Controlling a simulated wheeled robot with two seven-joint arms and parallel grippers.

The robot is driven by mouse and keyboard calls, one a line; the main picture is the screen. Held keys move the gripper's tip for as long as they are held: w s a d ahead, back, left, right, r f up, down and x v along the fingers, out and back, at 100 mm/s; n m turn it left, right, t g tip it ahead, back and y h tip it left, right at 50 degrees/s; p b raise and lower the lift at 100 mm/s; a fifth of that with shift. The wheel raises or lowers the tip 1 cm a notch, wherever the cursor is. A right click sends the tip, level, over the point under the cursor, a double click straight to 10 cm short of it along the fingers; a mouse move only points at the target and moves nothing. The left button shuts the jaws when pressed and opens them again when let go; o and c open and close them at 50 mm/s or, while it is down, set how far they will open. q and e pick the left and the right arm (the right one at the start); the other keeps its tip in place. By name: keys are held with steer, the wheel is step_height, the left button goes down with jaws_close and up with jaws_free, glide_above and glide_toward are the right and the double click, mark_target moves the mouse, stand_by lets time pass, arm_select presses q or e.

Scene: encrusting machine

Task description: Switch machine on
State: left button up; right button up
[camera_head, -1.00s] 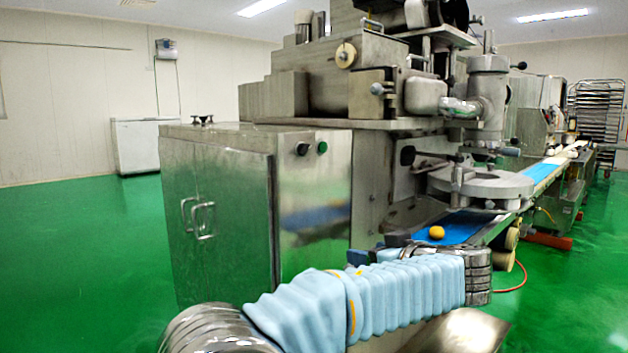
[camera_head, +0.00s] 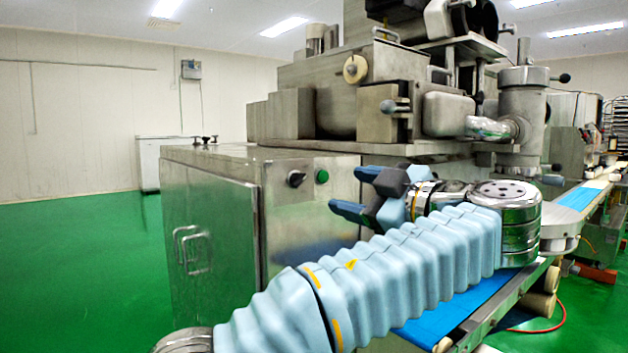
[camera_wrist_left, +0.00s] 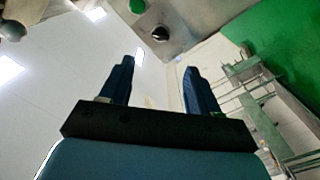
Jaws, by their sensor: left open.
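The encrusting machine (camera_head: 335,100) stands in the middle of the head view. On the front of its steel cabinet (camera_head: 290,220) are a black rotary knob (camera_head: 296,178) and a green button (camera_head: 322,176) to its right. The wrist view also shows the knob (camera_wrist_left: 160,34) and the green button (camera_wrist_left: 137,6) at the top, beyond the fingertips. My left gripper (camera_head: 345,190) is open and empty, its blue fingers pointing left toward the panel. It is right of the green button and slightly lower in the head view, apart from both controls. My right gripper is not in view.
A blue conveyor belt (camera_head: 470,305) runs along the machine's right side, partly hidden by my left arm. The cabinet doors with handles (camera_head: 193,250) are on the left. Green floor (camera_head: 90,270) is free at left. A white box (camera_head: 150,165) stands by the wall.

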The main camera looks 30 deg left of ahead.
mark_target(301, 181)
arm_select(q)
steer(key=p+x, duration=0.2)
steer(key=x, duration=1)
steer(key=shift+w+a, duration=0.1)
steer(key=shift+a, duration=0.15)
steer(key=shift+c, duration=0.3)
steer(key=c, duration=1)
